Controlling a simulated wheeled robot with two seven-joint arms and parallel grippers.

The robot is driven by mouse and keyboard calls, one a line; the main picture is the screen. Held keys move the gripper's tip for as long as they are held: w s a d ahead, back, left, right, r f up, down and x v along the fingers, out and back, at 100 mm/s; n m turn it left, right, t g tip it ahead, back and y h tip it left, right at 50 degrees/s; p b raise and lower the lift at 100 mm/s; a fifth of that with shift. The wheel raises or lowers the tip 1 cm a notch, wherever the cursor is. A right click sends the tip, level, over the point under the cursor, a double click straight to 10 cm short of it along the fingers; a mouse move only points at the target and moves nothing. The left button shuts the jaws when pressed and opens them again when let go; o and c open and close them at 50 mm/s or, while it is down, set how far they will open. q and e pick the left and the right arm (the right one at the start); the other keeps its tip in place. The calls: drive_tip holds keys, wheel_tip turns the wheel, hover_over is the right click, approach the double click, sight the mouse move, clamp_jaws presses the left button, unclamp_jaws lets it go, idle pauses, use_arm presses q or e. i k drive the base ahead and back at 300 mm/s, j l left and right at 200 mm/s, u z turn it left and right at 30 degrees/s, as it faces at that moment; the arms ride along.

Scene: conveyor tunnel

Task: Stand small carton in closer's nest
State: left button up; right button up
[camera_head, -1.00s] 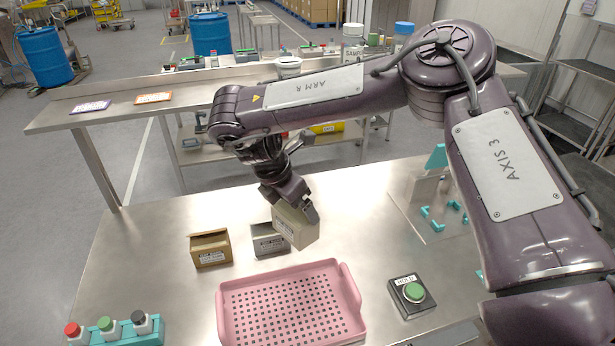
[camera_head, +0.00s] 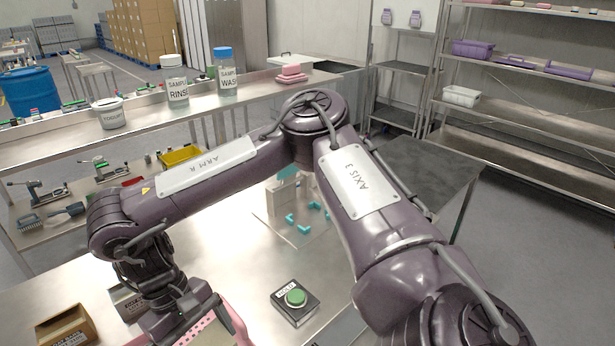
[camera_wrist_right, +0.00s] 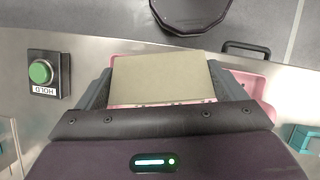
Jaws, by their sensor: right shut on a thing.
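My right gripper (camera_head: 190,312) hangs low over the left front of the steel table and is shut on a beige small carton. In the right wrist view the carton (camera_wrist_right: 162,78) sits between the two fingers (camera_wrist_right: 160,92), above the pink tray. In the head view the arm largely hides the carton. The closer (camera_head: 287,180), a grey and teal fixture, stands at the back of the table, partly behind my arm. Teal corner pieces, apparently the nest (camera_head: 304,222), lie on a plate before it with nothing between them. My left gripper is not in view.
An open brown box (camera_head: 66,326) and a grey box (camera_head: 127,300) stand at the left. The pink tray (camera_head: 236,322) lies under the gripper. A green HOLD button (camera_head: 295,299) stands between tray and nest. A shelf with bottles (camera_head: 176,85) runs behind.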

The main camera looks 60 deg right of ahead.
sight(310, 219)
drive_tip(key=k+l, duration=0.15)
drive_tip(key=l, duration=0.15)
drive_tip(key=k+l+z, duration=0.15)
drive_tip(key=l, duration=0.45)
drive_tip(key=k+l+z, duration=0.1)
drive_tip(key=k+l, duration=0.1)
drive_tip(key=l, duration=0.1)
